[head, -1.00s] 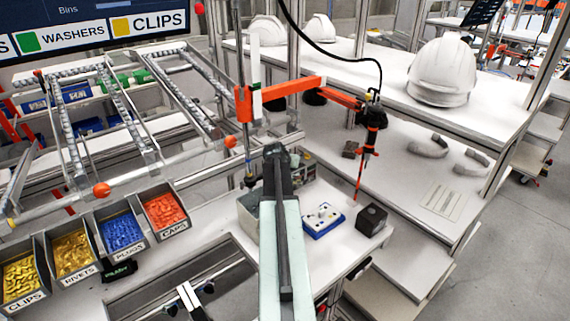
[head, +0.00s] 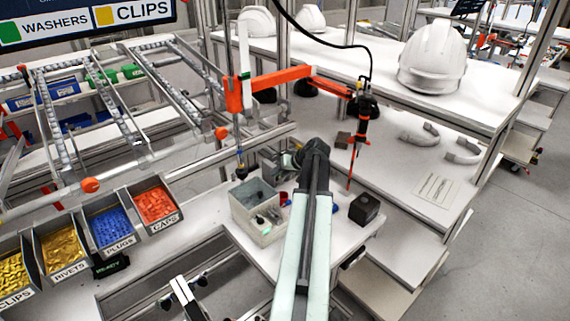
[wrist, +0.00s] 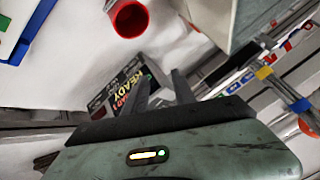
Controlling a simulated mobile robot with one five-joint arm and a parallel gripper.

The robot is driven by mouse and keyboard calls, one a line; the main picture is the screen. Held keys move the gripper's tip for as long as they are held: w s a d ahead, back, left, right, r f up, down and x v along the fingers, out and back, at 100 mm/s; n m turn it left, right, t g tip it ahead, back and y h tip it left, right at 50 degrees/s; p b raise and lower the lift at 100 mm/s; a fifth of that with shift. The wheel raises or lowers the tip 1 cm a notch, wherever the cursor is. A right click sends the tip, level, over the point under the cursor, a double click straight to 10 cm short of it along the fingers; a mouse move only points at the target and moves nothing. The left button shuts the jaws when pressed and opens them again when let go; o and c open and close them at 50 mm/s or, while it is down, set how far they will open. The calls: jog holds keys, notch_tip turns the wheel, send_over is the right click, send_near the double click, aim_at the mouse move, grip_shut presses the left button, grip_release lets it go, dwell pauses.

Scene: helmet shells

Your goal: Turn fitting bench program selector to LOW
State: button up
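A white-topped blue panel is mostly hidden behind my arm in the head view, with only a sliver of its blue edge (head: 336,208) showing. A white and blue corner (wrist: 14,40) sits at the upper left of the wrist view. No selector knob or LOW mark can be made out now. My gripper (wrist: 161,84) shows at the bottom of the wrist view, with two dark fingers apart and nothing seen between them. A black and white box marked READY (wrist: 125,85) lies beyond the fingers. In the head view the fingertips are hidden.
A grey open bin (head: 244,214) stands left of my arm, a dark cube (head: 364,209) right of it. A red cup (wrist: 130,20) is at the top of the wrist view. An orange jointed arm (head: 290,78) with a hanging tool (head: 362,115) spans the back. White helmets (head: 433,62) sit on the shelf.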

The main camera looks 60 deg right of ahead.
jog(key=s+d+n+t+b, duration=0.3)
jog(key=d+n+t+b, duration=0.65)
jog(key=b, duration=0.45)
jog(key=shift+m+y, duration=0.4)
jog(key=shift+m, duration=0.15)
jog(key=w, duration=0.7)
jog(key=shift+w+d+r, duration=0.15)
jog(key=shift+d+r, duration=0.2)
grip_shut()
